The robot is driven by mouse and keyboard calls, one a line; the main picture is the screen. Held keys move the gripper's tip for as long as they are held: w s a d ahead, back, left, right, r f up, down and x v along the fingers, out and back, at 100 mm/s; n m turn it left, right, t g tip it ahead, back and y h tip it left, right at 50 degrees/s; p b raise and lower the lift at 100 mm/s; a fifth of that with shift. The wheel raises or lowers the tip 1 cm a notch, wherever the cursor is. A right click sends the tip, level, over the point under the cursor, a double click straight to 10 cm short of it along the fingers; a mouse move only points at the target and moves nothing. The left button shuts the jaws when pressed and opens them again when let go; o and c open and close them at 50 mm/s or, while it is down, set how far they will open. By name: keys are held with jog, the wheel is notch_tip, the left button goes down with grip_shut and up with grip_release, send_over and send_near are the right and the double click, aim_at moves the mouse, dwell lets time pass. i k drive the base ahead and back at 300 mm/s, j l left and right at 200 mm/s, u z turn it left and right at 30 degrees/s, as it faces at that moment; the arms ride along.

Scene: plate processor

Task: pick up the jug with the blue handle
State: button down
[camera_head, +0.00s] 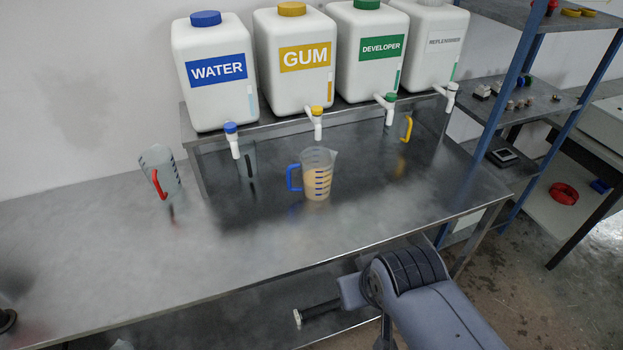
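The jug with the blue handle (318,176) stands upright on the metal table, below and in front of the GUM container. It is clear, with dark measuring marks and a beige liquid inside. Its blue handle points left and its spout points right. My arm comes in from the lower right. A dark rod with a pale tip (298,318) at its end, near the table's front edge, looks like part of my gripper. It is apart from the jug, and whether the fingers are open or shut does not show.
A clear jug with a red handle (161,171) stands at left. A yellow handle (407,128) shows at right. WATER (212,95), GUM (290,95) and DEVELOPER (375,75) containers with taps stand on the raised shelf behind. The table front (200,265) is clear.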

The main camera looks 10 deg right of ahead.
aim_at(317, 162)
jog(key=i+l+z, duration=0.25)
jog(key=z, duration=0.25)
jog(key=i+z, duration=0.5)
jog(key=k+l, duration=0.05)
